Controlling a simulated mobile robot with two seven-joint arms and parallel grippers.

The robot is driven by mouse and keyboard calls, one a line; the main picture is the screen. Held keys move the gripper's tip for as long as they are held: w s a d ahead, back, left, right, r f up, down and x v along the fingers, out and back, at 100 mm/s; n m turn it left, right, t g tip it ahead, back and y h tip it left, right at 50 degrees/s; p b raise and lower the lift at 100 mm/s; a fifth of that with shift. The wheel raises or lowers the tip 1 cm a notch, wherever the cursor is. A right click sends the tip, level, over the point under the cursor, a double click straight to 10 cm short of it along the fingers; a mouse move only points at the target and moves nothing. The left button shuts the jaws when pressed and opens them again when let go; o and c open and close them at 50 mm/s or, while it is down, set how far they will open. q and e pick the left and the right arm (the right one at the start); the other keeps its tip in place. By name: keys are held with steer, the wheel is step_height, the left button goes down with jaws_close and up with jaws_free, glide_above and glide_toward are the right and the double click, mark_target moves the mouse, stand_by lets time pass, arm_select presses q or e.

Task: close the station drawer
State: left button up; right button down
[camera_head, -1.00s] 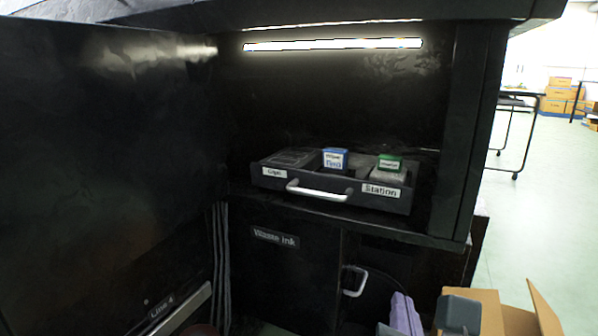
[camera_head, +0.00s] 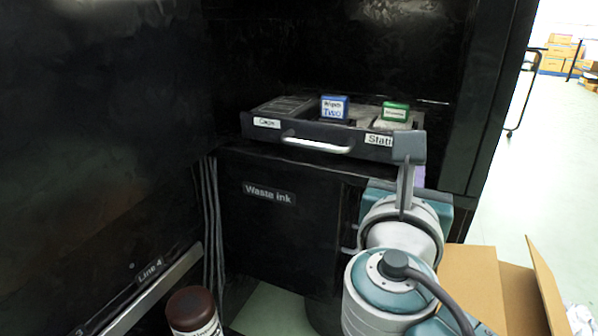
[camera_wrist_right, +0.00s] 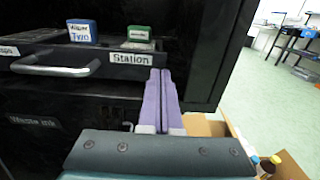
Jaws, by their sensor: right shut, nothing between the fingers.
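The station drawer (camera_head: 262,132) is pulled out of the dark cabinet, its tray top exposed. Its front has a pale bar handle (camera_head: 317,145) and labels "Caps" and "Station"; the wrist view shows the front too (camera_wrist_right: 115,72). A blue block (camera_head: 334,108) marked "Two" and a green-topped block (camera_head: 396,112) sit in it. My right gripper (camera_wrist_right: 161,72) has its purple fingers shut and empty, tips close to the right end of the drawer front. I cannot tell if they touch. In the head view my wrist mostly hides the fingers. My left gripper is not in view.
A "Waste ink" door (camera_head: 270,225) is below the drawer. A dark wall panel (camera_head: 100,130) stands at left. A brown-capped bottle (camera_head: 190,305) is at lower left. An open cardboard box (camera_head: 478,280) stands at lower right.

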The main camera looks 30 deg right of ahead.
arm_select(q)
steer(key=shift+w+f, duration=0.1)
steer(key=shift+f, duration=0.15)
arm_select(e)
steer(key=shift+x, duration=1.05)
steer(key=x, duration=0.4)
steer(key=shift+w+b, duration=0.1)
steer(key=shift+b, duration=0.25)
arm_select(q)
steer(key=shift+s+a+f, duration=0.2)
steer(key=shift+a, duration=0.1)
arm_select(e)
steer(key=shift+f, duration=0.2)
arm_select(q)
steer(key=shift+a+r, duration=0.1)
arm_select(e)
steer(key=shift+s, duration=0.2)
